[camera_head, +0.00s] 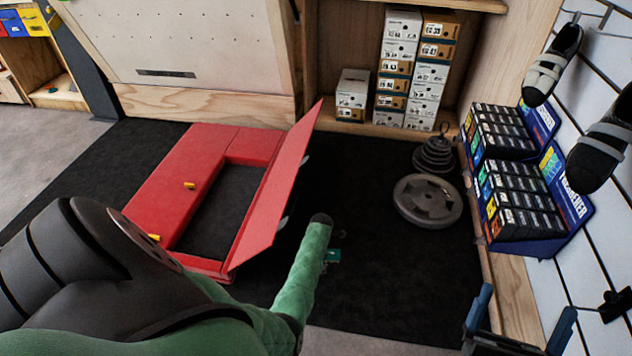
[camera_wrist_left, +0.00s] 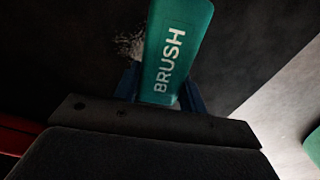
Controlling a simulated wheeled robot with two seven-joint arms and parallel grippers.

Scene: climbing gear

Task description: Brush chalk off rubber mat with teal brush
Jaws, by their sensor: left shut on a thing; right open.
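The black rubber mat (camera_head: 400,290) covers the floor. The teal brush (camera_wrist_left: 175,50), marked BRUSH, fills the middle of the left wrist view. My left gripper (camera_wrist_left: 161,92) is shut on it, with a blue finger on each side. A whitish speckled patch of chalk (camera_wrist_left: 129,46) shows on the mat just left of the brush. In the head view my green left arm hides most of that gripper, and only a small teal part of the brush (camera_head: 333,256) shows beside it. My right gripper (camera_head: 524,322) is open and empty at the lower right.
Round weight plates (camera_head: 428,200) lie on the mat's right side. Shoe boxes (camera_head: 398,60) stack at the back. Boxed goods (camera_head: 520,205) line the right wall. The mat's front right is clear.

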